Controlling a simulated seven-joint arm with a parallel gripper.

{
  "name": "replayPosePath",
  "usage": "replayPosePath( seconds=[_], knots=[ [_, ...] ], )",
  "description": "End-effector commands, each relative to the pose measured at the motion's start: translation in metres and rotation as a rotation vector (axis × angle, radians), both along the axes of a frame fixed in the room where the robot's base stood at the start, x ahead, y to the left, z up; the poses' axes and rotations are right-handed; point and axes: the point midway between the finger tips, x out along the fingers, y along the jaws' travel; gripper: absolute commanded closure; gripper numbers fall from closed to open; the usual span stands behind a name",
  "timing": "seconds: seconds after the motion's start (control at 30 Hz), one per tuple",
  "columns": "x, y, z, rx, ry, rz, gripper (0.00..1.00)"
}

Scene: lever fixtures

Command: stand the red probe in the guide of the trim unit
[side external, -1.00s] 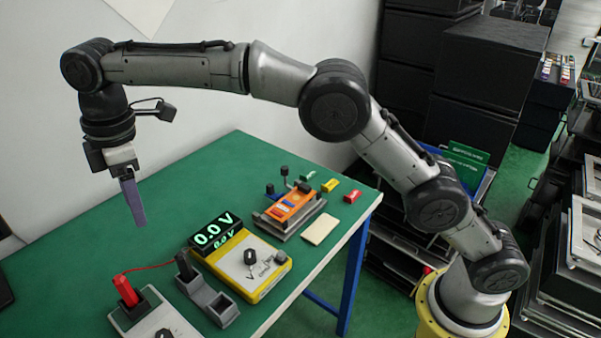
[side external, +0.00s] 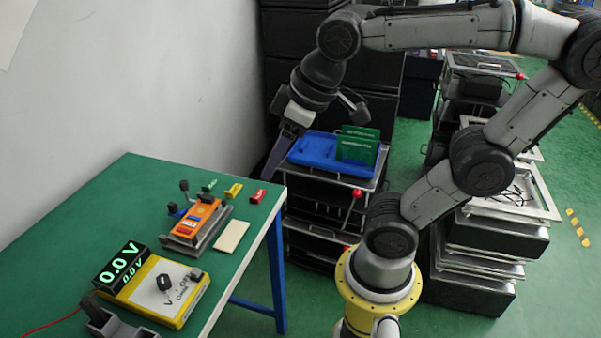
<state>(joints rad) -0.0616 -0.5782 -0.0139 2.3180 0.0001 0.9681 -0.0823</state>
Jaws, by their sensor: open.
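The red probe is not in view; only a red lead (side external: 52,324) shows at the lower left edge. An orange unit (side external: 187,229) sits in a grey fixture on the green table and looks like the trim unit. Dark knobs or levers stand at its back, and I cannot make out its guide. A yellow meter (side external: 185,306) in front of it reads 0.0 V on its display (side external: 121,264). A dark grey holder (side external: 118,322) is cut off at the bottom edge. My gripper (side external: 270,174) is open and empty, pointing down by the table's far right corner, seen edge-on.
Small green (side external: 209,185), yellow (side external: 233,190) and red (side external: 258,196) blocks lie near the table's right corner. A cream plate (side external: 231,236) lies beside the orange unit. A blue tray (side external: 312,158) with green boards (side external: 357,144) stands behind my gripper. The table's left part is clear.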

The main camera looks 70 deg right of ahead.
Motion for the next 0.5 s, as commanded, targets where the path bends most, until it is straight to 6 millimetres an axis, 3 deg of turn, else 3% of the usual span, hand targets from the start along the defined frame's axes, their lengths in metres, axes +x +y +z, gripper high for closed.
replayPosePath(
  seconds=[0.03, 0.2, 0.5],
  knots=[
    [-0.015, -0.005, -0.011, 0.011, -0.014, -0.041, 0.44],
    [-0.038, -0.012, -0.033, 0.034, -0.039, -0.121, 0.44],
    [-0.042, -0.013, -0.037, 0.04, -0.043, -0.138, 0.44]
  ],
)
